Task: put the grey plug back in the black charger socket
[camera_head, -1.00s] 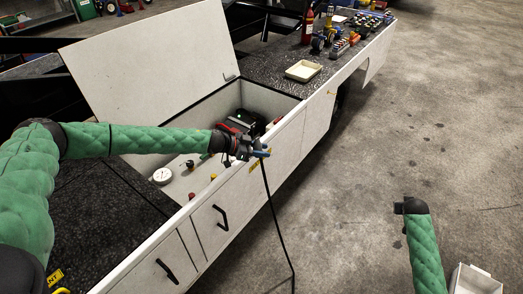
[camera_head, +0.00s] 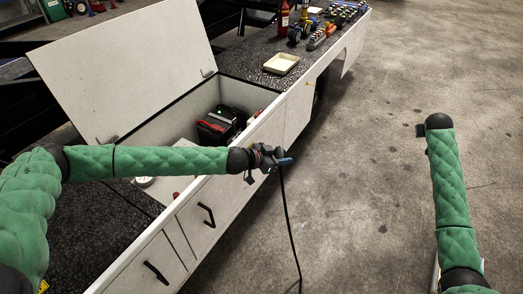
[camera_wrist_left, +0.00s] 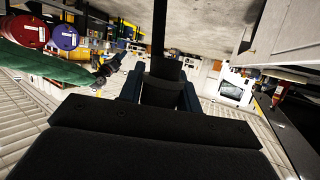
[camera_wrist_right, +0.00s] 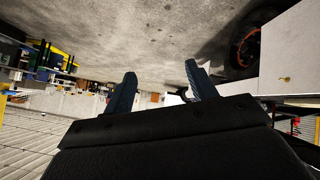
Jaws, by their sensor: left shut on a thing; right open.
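My left gripper (camera_head: 284,161) is in front of the white cabinet's side, outside the open compartment. It is shut on the plug (camera_wrist_left: 164,68), which looks dark grey between the fingers in the left wrist view. A black cable (camera_head: 289,220) hangs from the gripper towards the floor. A black box with red parts (camera_head: 215,128) stands in the open compartment; I cannot make out a socket on it. My right gripper shows open and empty in the right wrist view (camera_wrist_right: 161,86), held over the floor away from the cabinet.
The compartment's white lid (camera_head: 125,70) stands raised. My left arm passes over the compartment's front part. A cream tray (camera_head: 282,64) and several tools lie on the dark top behind. The concrete floor (camera_head: 370,190) between my arms is clear except for the cable.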

